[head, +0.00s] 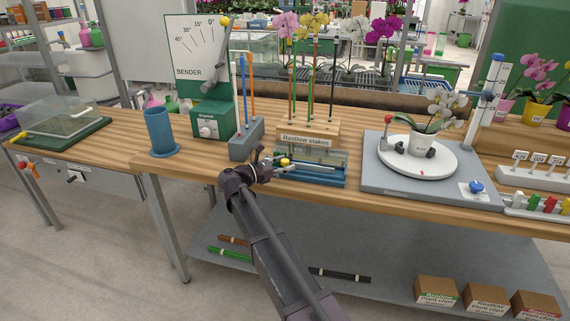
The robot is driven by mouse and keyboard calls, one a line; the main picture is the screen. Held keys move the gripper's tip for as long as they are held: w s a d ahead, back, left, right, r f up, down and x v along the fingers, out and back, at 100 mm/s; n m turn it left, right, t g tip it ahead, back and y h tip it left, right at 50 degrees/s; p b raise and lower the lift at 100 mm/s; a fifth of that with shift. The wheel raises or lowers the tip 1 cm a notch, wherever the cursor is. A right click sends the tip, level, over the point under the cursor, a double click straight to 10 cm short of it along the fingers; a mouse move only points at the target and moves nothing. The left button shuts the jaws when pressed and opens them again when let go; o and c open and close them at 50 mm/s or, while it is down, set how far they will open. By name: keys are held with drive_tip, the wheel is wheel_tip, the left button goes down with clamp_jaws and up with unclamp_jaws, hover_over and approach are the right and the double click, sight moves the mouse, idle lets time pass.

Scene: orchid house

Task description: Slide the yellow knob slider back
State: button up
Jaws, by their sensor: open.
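A small yellow knob (285,161) shows at the left part of a low clear box with a teal base (325,182), at the bench's front edge below the "Restline stakes" rack. I take it for the slider's knob; the slider's track is hidden or too small to make out. My gripper (293,167) is at the front of this box, its fingers reaching right from the dark wrist. It is open, with the knob close by its fingers. I cannot tell whether they touch it. Other yellow knobs show on the bender's lever (225,21) and at the green-based tray (22,134).
Behind the box stands the wooden stake rack (307,133). To its left are a grey block with rods (246,140), the green bender (212,118) and a blue cup (160,132). Right is a grey stand with a white turntable (440,160) and potted orchid. Bare bench (195,165) shows front left.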

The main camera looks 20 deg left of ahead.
clamp_jaws()
drive_tip(key=shift+d, duration=2.8)
unclamp_jaws()
drive_tip(key=shift+d, duration=0.15)
drive_tip(key=shift+s+a, duration=0.15)
drive_tip(key=shift+a, duration=0.15)
drive_tip(key=v, duration=1.1)
drive_tip(key=shift+s+a, duration=0.15)
drive_tip(key=shift+s, duration=0.05)
